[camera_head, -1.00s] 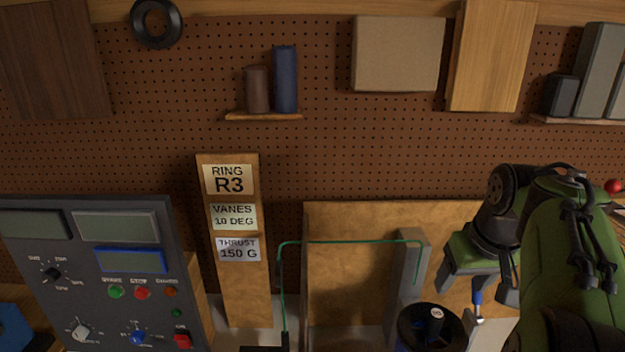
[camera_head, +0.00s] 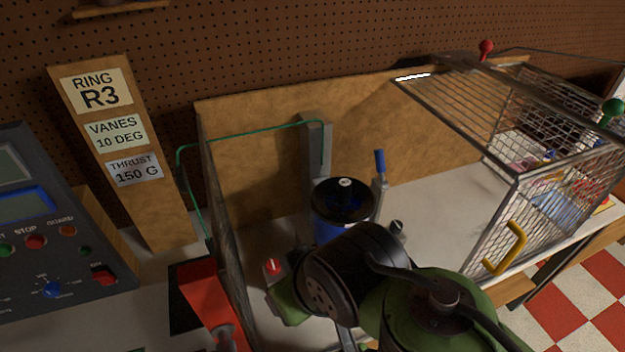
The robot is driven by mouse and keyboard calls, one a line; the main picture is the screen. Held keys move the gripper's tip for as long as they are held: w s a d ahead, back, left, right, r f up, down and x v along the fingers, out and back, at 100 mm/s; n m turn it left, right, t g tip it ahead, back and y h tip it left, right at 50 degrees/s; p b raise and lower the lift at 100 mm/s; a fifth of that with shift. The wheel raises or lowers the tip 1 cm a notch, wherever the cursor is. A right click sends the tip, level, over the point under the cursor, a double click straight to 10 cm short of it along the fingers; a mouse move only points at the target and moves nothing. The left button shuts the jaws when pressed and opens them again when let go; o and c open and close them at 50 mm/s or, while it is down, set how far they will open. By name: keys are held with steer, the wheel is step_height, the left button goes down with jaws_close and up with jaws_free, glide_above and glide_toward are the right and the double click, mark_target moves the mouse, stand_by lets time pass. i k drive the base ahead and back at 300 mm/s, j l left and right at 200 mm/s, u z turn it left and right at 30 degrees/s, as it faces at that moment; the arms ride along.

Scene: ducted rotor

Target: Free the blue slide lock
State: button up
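A blue-handled upright piece (camera_head: 380,163) on a pale metal bracket stands just right of the black and blue ducted rotor (camera_head: 343,205). It is the only blue lock-like part I see, and I cannot tell its locked state. My gripper (camera_head: 288,305) is in front of and below the rotor, apart from the blue handle in the picture. Only a green part of it shows beside my black wrist. Its fingertips are hidden, so I cannot tell whether it is open or holds anything.
A wire cage (camera_head: 520,185) with a yellow handle stands right. A control panel (camera_head: 50,235) is at left.

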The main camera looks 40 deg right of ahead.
mark_target(380, 158)
steer(key=z, duration=1.55)
steer(key=k+l, duration=0.05)
